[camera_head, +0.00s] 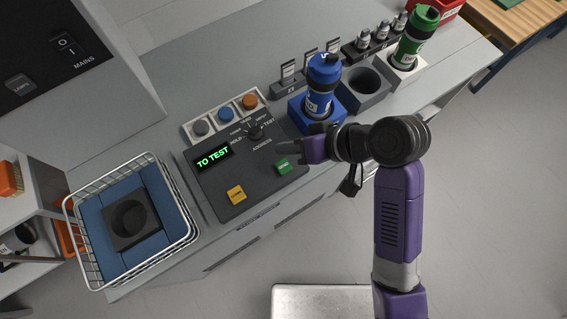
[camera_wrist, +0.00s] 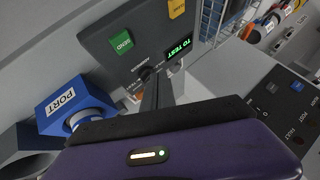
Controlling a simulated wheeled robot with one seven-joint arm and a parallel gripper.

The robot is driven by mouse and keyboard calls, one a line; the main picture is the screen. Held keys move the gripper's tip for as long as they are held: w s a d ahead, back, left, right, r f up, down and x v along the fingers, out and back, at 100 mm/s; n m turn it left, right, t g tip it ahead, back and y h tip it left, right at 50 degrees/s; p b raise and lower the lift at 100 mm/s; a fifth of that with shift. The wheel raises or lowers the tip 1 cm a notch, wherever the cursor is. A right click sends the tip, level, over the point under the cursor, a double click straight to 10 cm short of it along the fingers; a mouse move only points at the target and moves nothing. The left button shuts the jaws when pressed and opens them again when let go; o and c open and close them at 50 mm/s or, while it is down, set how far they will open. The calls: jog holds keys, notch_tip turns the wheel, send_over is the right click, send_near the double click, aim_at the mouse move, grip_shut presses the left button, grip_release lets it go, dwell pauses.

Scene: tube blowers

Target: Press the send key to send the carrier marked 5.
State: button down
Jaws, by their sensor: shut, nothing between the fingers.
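The green key (camera_head: 283,166) sits at the right of the dark control panel (camera_head: 215,180); it also shows in the wrist view (camera_wrist: 121,43), its small lettering hard to read. The panel's display (camera_head: 212,160) reads "TO TEST". A selector dial (camera_head: 255,132) is at the panel's top. My gripper (camera_head: 282,146) is shut and empty over the panel's right edge, between the dial and the green key; its fingers (camera_wrist: 157,92) point at the dial area in the wrist view. A blue carrier (camera_head: 322,80) stands upright in the blue port (camera_head: 303,118). Its mark is unreadable.
A yellow key (camera_head: 237,194) is on the panel's near side. Grey, blue and orange buttons (camera_head: 226,115) lie behind it. A green carrier (camera_head: 416,35) stands in a white holder beyond an empty dark socket (camera_head: 367,82). A wire basket (camera_head: 80,205) stands left.

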jog(key=b, duration=0.6)
send_over(287, 168)
notch_tip(287, 168, down, 6)
jog(key=shift+f, duration=0.1)
jog(key=shift+w+f, duration=0.1)
jog(key=shift+f, duration=0.75)
jog(key=shift+f, duration=0.1)
dwell(0.8)
jog(key=shift+f, duration=0.3)
